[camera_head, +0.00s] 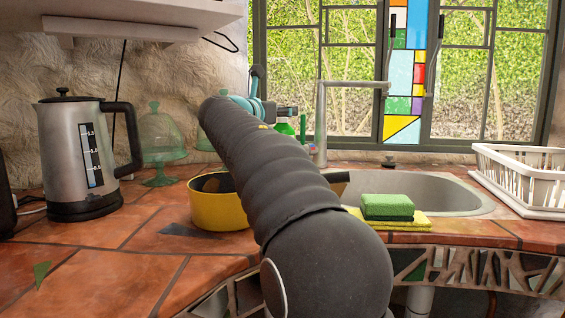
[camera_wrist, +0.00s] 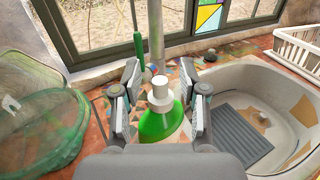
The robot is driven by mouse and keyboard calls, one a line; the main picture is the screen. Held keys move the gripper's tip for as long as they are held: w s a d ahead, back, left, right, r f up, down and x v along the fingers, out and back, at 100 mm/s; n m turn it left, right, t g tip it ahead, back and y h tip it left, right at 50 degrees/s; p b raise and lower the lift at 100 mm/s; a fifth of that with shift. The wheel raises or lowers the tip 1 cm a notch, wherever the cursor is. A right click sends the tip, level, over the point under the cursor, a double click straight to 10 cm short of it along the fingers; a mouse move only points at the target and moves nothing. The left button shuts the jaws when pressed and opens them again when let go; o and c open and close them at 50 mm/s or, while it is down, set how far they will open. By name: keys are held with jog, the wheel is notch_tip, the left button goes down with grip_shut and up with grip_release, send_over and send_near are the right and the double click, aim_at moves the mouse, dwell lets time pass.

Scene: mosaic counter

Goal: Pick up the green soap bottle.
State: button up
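The green soap bottle (camera_wrist: 158,124) has a white pump top and stands upright in the wrist view, between the two fingers of my gripper (camera_wrist: 159,82). The fingers are spread, one on each side of it, with a gap at the left; on the right the pad is close, and I cannot tell whether it touches. In the head view, the bottle (camera_head: 285,128) shows only in a small part behind my arm, by the window wall. My gripper there is mostly hidden by my own arm.
The sink (camera_head: 440,193) lies right of the bottle; a tap (camera_head: 320,120) rises behind. A slim green-handled thing (camera_wrist: 138,45) stands near it. Green glass domes (camera_head: 160,135), a yellow pot (camera_head: 222,208), a kettle (camera_head: 80,155), a sponge (camera_head: 388,206) and a white rack (camera_head: 520,175) are around.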

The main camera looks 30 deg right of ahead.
grip_shut()
jog(key=shift+r, duration=0.1)
